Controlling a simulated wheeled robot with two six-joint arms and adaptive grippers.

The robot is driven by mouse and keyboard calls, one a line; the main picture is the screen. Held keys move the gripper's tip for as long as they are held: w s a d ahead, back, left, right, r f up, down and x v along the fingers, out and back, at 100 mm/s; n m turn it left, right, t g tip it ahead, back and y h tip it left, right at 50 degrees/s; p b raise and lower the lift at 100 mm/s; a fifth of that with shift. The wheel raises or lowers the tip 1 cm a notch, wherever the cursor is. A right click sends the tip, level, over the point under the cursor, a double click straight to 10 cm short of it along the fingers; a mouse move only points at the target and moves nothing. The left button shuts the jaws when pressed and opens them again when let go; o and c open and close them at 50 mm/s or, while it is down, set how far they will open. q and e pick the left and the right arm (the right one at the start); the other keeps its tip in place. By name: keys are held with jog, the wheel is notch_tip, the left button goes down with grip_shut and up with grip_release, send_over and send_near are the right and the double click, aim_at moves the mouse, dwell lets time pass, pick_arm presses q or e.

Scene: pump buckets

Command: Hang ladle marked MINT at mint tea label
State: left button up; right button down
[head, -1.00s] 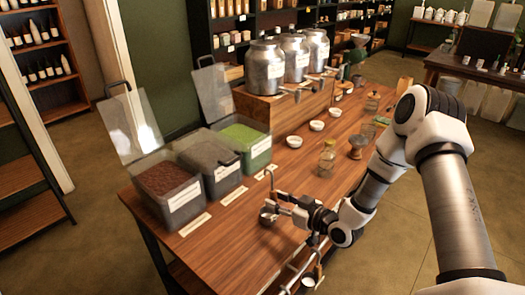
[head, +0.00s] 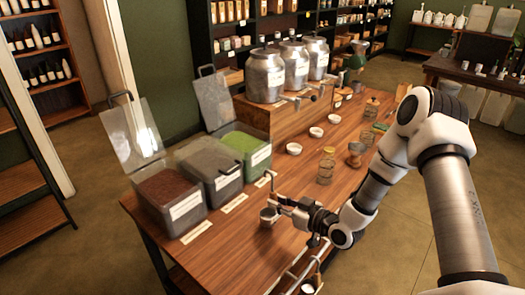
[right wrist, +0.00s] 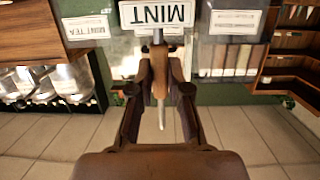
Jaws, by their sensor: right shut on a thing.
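My right gripper (head: 287,205) is shut on a ladle (head: 268,214), held upright above the front part of the wooden table. The ladle's handle rises to a hooked top and its metal cup is at the lower end. In the right wrist view the fingers (right wrist: 160,82) close on the brown handle, and a white tag reading MINT (right wrist: 157,15) shows upside down above them. A white label that seems to read MINT TEA (right wrist: 86,27) is beyond it, at the upper left. My left gripper is out of view.
Several clear bins of tea, including a brown-filled one (head: 170,200) and a green-filled one (head: 243,150), stand left of the ladle with label strips before them. A glass jar (head: 326,165) and small white bowls (head: 294,148) stand behind. A rail (head: 290,272) runs along the front edge.

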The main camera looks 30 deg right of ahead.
notch_tip(320, 180, up, 2)
jog(key=shift+r+p, duration=0.15)
jog(key=shift+p, duration=0.5)
